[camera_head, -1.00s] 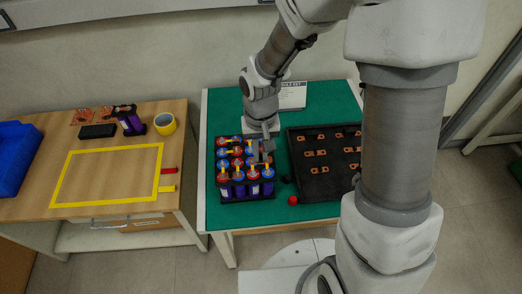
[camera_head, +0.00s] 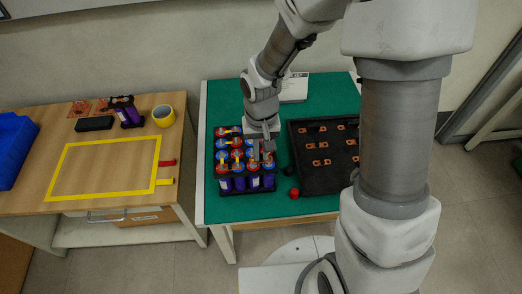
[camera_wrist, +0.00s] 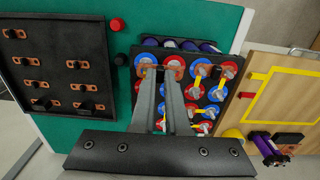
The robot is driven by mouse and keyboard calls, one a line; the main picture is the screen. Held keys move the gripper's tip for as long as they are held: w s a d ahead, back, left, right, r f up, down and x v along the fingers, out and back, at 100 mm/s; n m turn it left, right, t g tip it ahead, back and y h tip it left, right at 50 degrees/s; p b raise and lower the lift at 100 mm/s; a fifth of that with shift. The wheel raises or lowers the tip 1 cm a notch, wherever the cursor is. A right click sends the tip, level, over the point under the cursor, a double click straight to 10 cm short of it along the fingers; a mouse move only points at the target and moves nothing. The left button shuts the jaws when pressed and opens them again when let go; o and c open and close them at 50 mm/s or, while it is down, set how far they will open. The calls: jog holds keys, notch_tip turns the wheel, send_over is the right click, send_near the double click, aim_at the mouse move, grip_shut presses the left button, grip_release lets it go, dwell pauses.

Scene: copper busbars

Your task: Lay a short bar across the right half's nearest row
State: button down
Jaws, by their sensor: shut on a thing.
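The battery pack (camera_head: 246,191) is a black tray of purple cells with red and blue ringed tops, on the green table. My gripper (camera_head: 262,158) is over its right part in the head view. In the wrist view my gripper (camera_wrist: 160,76) points down at the pack, its fingers close together over the row at the picture's top, the pack's near side. Several yellow-marked bars (camera_wrist: 197,82) lie on other cells.
A black board (camera_head: 325,182) with several copper bars lies right of the pack. A red knob (camera_head: 294,193) and a black knob (camera_head: 288,171) stand between them. A wooden bench (camera_head: 40,207) at left holds a yellow tape roll (camera_head: 163,116) and a yellow-outlined area.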

aim_at(261, 156)
jog(key=shift+f+b, duration=0.75)
jog(key=shift+f, duration=0.15)
jog(key=shift+f, duration=0.2)
jog(key=c, duration=0.8)
grip_release()
jog(key=shift+c, duration=0.2)
jog(key=shift+r+p, duration=2.05)
jog(key=shift+r, duration=1)
